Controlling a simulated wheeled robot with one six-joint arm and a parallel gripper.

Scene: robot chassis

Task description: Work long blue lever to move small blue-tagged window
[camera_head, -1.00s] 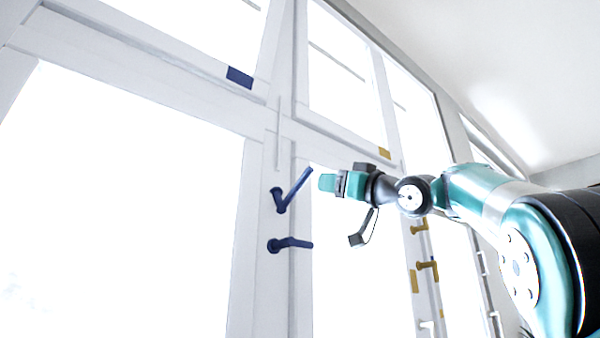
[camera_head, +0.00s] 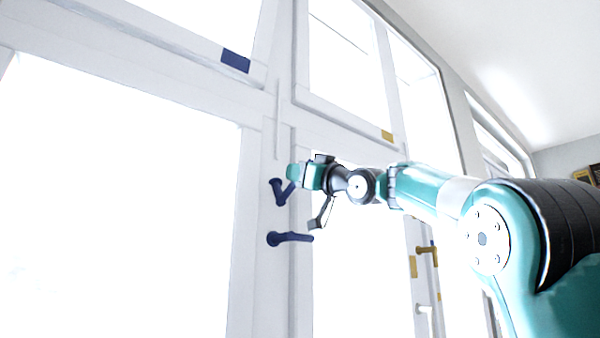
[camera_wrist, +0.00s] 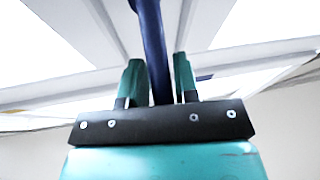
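The long blue lever (camera_head: 278,192) is the upper of two dark blue handles on the white window post in the head view. It slants up and right, and its upper end is hidden behind my gripper (camera_head: 295,173). In the wrist view the lever (camera_wrist: 152,45) runs between the two teal fingers of my gripper (camera_wrist: 160,78). The fingers stand apart on either side of it, and they do not look clamped. The small upper window's frame carries a blue tag (camera_head: 235,60) at upper left, and this window looks shut.
A shorter blue handle (camera_head: 290,238) lies level on the post just below the lever. Yellow handles (camera_head: 427,250) and a yellow tag (camera_head: 387,136) mark other windows to the right. Large glass panes lie on both sides of the post.

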